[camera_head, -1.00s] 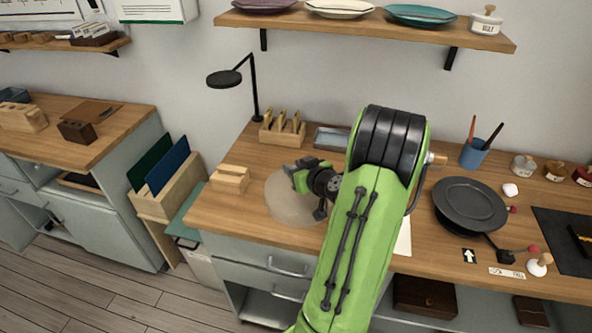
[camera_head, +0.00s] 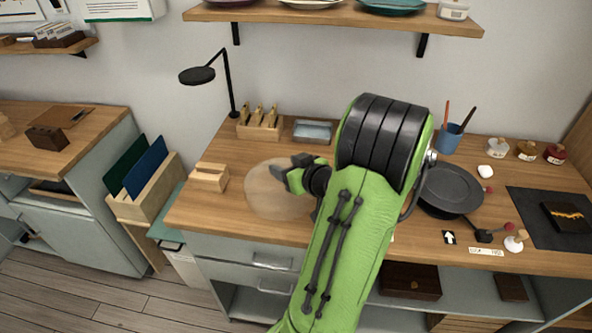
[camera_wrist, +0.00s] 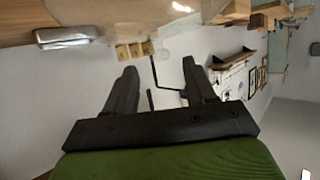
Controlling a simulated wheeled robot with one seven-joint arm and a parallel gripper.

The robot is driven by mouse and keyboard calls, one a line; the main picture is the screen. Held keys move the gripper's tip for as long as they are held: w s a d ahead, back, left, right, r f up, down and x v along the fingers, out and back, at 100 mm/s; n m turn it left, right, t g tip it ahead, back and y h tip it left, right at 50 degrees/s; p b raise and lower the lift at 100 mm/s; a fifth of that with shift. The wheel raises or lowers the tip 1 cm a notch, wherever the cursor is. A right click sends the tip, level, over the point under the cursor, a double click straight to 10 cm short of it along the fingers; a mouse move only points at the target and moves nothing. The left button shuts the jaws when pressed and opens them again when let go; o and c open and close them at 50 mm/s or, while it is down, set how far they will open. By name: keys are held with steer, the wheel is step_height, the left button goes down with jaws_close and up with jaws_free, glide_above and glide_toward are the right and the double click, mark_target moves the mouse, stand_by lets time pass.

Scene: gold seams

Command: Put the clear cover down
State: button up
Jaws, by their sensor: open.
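The clear cover (camera_head: 262,198) is a pale see-through round shape resting on the wooden workbench, left of my arm. Its right part is overlapped by my gripper and arm in the head view. My gripper (camera_head: 284,172) is open, over the upper right part of the cover in that view. In the wrist view my gripper (camera_wrist: 158,72) shows two dark fingers spread apart with nothing between them. I cannot make out the cover clearly there.
A wooden block (camera_head: 208,178) stands left of the cover. Behind are a slotted wooden holder (camera_head: 259,130), a metal tray (camera_head: 312,131) and a black lamp (camera_head: 197,75). A dark round plate (camera_head: 452,188) lies right of my arm. A shelf (camera_head: 345,17) hangs above.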

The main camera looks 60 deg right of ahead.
steer(key=v, duration=0.6)
steer(key=shift+w, duration=0.1)
steer(key=w+a+n+g+y, duration=0.2)
steer(key=w+a+n+y, duration=0.15)
steer(key=a, duration=0.65)
steer(key=w+a+n+g+y, duration=0.2)
steer(key=w+a+g+y, duration=0.15)
steer(key=a, duration=0.65)
steer(key=s+a+r+m+g+h, duration=0.1)
steer(key=s+a+r, duration=0.3)
steer(key=s+a, duration=0.6)
steer(key=shift+s+a+h, duration=0.35)
steer(key=shift+a+h, duration=0.05)
steer(key=shift+h, duration=0.1)
steer(key=shift+g, duration=0.25)
